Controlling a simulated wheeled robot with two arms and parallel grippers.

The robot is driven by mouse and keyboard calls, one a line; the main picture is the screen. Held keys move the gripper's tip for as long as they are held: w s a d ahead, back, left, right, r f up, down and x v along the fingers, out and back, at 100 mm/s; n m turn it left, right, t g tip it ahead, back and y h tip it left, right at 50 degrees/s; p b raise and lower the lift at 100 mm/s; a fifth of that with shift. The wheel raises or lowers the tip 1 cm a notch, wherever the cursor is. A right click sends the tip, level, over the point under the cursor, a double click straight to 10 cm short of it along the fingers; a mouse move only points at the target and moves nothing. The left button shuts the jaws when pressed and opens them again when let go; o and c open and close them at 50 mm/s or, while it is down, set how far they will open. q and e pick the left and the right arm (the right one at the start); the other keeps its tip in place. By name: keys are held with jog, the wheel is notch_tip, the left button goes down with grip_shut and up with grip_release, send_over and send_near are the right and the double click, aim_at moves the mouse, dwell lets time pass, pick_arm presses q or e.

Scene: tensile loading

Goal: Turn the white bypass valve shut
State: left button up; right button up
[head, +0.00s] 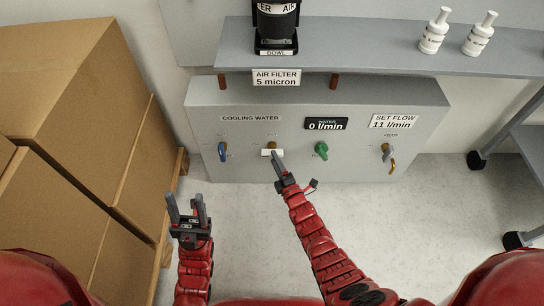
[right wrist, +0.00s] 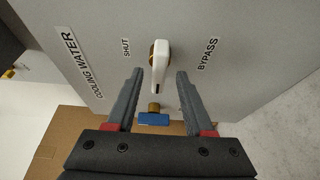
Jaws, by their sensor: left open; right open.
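The white bypass valve (head: 267,152) is on the front of the grey cooling-water panel, second from the left. In the right wrist view its white handle (right wrist: 160,66) points down from a brass stem, with SHUT printed to the left and BYPASS to the right. My right gripper (head: 277,157) is at the valve; it also shows in the right wrist view (right wrist: 159,76), open. The handle's lower end appears between its fingertips, with gaps on both sides. My left gripper (head: 186,201) is open and empty, low in front of the panel and away from the valve.
A blue-handled valve (head: 222,151) is left of the white one. A green valve (head: 321,151) and a set-flow valve (head: 388,157) are to the right. Cardboard boxes (head: 75,120) stand at the left. A shelf (head: 370,50) overhangs the panel.

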jog(key=shift+b+x, duration=0.45)
jog(key=shift+x, duration=1.35)
grip_shut()
